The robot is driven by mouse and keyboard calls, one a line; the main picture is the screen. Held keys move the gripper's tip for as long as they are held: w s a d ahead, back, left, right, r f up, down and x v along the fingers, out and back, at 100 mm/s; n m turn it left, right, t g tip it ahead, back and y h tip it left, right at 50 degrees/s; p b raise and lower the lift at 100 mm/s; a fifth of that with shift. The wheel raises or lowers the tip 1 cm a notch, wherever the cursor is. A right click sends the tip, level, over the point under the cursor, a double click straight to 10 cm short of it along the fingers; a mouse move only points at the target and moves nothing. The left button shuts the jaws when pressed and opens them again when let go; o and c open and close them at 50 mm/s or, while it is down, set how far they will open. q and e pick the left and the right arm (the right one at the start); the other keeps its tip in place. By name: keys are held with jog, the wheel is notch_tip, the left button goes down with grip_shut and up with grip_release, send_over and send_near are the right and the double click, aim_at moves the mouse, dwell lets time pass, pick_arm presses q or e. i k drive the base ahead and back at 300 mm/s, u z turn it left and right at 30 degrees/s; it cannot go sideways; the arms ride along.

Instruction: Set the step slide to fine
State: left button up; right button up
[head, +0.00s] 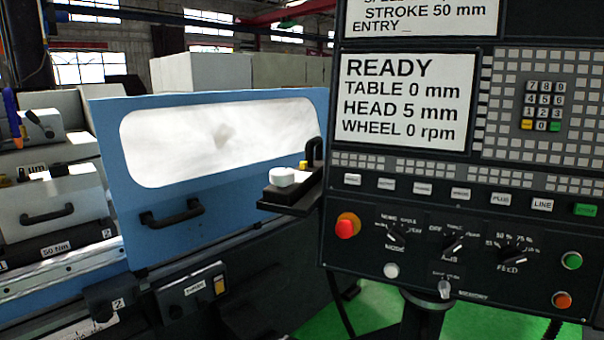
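No label reading step or fine is legible, so I cannot tell which control is the step slide. The control panel (450,245) fills the right side of the head view. It carries a mode knob (397,238), a middle knob (453,243) with a small blurred label, and a feed knob (516,254). A small grey switch (444,288) sits at its lower edge, near a label reading MEMORY. A black shelf-like part (285,197) beside the panel holds a white round piece (287,176) and a black upright loop (314,153). Neither gripper shows.
A red button (347,225), a white button (391,270), a green button (571,261) and an orange button (562,300) sit on the panel. The screen (405,102) reads READY. Left stands the grinder's blue door (170,225) with a window and handle. Green floor (350,316) shows below.

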aim_at(303, 164)
jog(key=k, duration=0.7)
jog(key=u, duration=0.45)
jog(key=i, duration=0.45)
jog(key=u, duration=1)
jog(key=i, duration=0.95)
jog(key=z, duration=0.7)
jog(key=i, duration=0.7)
jog(key=z, duration=0.75)
